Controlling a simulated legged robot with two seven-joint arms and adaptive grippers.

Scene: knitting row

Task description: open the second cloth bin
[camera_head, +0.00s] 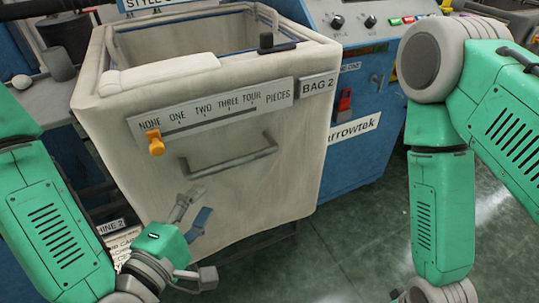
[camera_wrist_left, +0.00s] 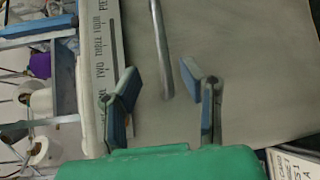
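The second cloth bin (camera_head: 245,200), a cream fabric bag marked BAG 2, stands in the middle of the head view with its top open. A grey bar handle (camera_head: 232,163) runs across its front, below a count scale with an orange slider (camera_head: 155,143) near NONE. My left gripper (camera_head: 197,203) is open and empty, just below the handle and in front of the cloth. In the left wrist view the handle (camera_wrist_left: 160,45) lies ahead, between the lines of the two spread fingers (camera_wrist_left: 160,80), with no clear contact. My right gripper is out of view.
A blue machine (camera_head: 352,155) with knobs and buttons stands right of the bin. A grey table (camera_head: 45,105) with a dark cylinder and a white ball is at the left. Green floor is clear at lower right.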

